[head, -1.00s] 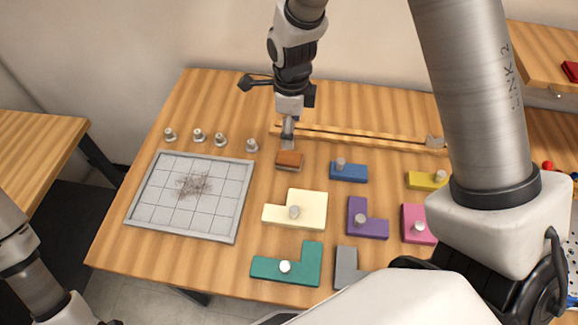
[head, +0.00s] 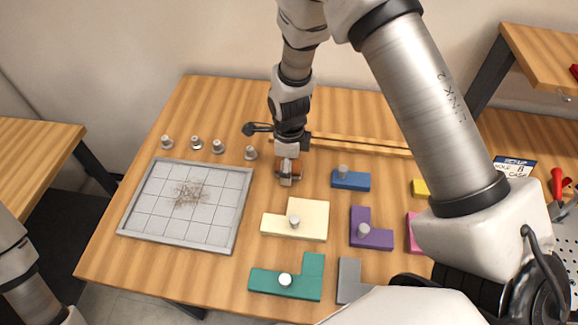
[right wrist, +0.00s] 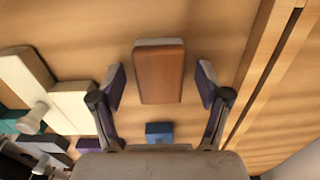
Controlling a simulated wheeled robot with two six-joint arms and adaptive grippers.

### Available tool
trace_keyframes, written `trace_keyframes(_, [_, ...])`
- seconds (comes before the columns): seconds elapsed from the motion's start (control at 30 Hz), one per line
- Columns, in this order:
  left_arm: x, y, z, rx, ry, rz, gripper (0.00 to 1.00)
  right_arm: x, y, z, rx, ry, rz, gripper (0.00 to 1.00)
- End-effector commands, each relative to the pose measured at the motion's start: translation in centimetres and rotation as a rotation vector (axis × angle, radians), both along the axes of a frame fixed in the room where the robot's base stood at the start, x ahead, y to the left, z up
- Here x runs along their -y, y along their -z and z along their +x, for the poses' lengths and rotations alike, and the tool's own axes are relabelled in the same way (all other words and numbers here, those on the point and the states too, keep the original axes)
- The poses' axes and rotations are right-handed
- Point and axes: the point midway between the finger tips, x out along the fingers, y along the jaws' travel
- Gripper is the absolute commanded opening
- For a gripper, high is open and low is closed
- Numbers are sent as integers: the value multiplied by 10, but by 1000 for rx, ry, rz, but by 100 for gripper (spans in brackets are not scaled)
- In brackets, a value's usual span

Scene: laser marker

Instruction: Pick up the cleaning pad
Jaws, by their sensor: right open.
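The cleaning pad (head: 296,167) is a small brown block with a pale edge, lying on the wooden table to the right of the grey gridded tray. In the right wrist view the pad (right wrist: 160,73) sits centred between the fingers. My right gripper (head: 288,178) is over the pad in the head view and partly hides it. In the right wrist view my right gripper (right wrist: 160,84) is open, with one finger on each side of the pad and a gap on both sides. The left gripper is not in view.
The grey tray (head: 145,232) has a dark scribbled smudge on its grid. Several small metal knobs (head: 196,143) stand behind it. Knobbed blocks lie near the pad: cream (head: 310,218), blue (head: 352,182), purple (head: 370,240) and teal (head: 300,280). A wooden rail (head: 360,144) runs behind the pad.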

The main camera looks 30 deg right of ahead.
Motion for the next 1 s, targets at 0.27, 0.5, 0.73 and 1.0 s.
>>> trace_keyframes(0.27, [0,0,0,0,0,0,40,0,0,0,0,0,0,12])
trace_keyframes(0.5, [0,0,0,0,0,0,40,0,0,0,-1,0,0,11])
trace_keyframes(0.73, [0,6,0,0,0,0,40,0,-28,1,5,0,0,11])
trace_keyframes(1.0, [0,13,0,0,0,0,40,0,-89,1,3,0,0,11])
